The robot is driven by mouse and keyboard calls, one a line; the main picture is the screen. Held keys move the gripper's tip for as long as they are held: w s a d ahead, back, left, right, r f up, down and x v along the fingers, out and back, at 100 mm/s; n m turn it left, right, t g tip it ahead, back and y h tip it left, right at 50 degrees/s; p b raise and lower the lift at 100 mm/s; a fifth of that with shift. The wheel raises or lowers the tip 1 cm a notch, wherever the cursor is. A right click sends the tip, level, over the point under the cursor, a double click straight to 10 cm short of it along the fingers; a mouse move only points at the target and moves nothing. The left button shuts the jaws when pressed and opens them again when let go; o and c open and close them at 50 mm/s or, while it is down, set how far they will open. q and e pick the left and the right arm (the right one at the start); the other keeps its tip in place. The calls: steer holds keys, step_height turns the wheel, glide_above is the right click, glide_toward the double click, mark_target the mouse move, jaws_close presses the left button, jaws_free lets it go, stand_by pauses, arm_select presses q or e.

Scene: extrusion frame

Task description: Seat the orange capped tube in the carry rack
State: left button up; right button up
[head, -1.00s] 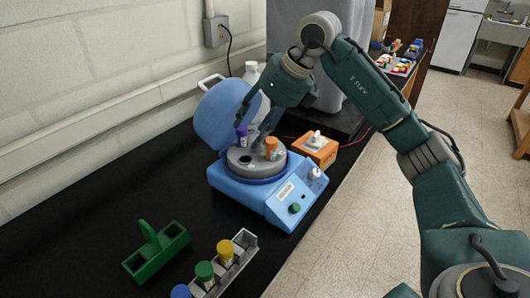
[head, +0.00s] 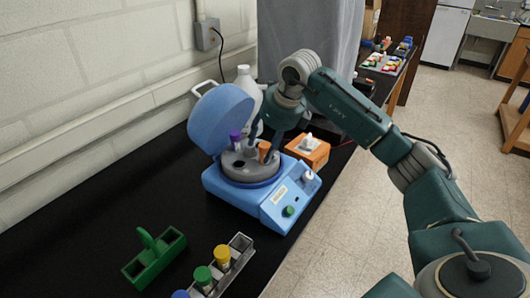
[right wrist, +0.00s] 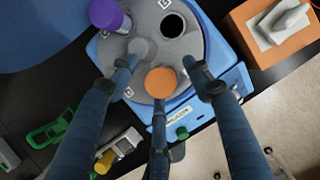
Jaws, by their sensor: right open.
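The orange capped tube (head: 264,147) stands in the grey rotor of the open blue centrifuge (head: 248,205). Its orange cap (right wrist: 161,82) shows from above in the right wrist view; its body is mostly hidden. My right gripper (head: 264,140) is open over the tube, with its fingers spread around the cap and apart from it. The green carry rack (head: 172,247), with an upright handle, sits on the black bench at front left; its visible compartments look empty. It also shows in the right wrist view (right wrist: 45,134). My left gripper is not in view.
A purple capped tube (head: 235,138) stands in the rotor close left of my fingers. The raised blue lid (head: 218,115) is behind. An orange box (head: 308,152) sits to the right. A grey rack (head: 240,245) with several capped tubes is in front. Bench between centrifuge and green rack is clear.

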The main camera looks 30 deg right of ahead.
steer(key=shift+w+f, duration=0.15)
steer(key=shift+f, duration=0.2)
steer(key=shift+r, duration=0.1)
steer(key=c, duration=0.9)
steer(key=shift+r, duration=0.1)
steer(key=shift+c, duration=0.2)
steer(key=shift+r, duration=0.3)
step_height(320, 180, up, 19)
steer(key=b, duration=0.2)
steer(key=shift+b, duration=0.3)
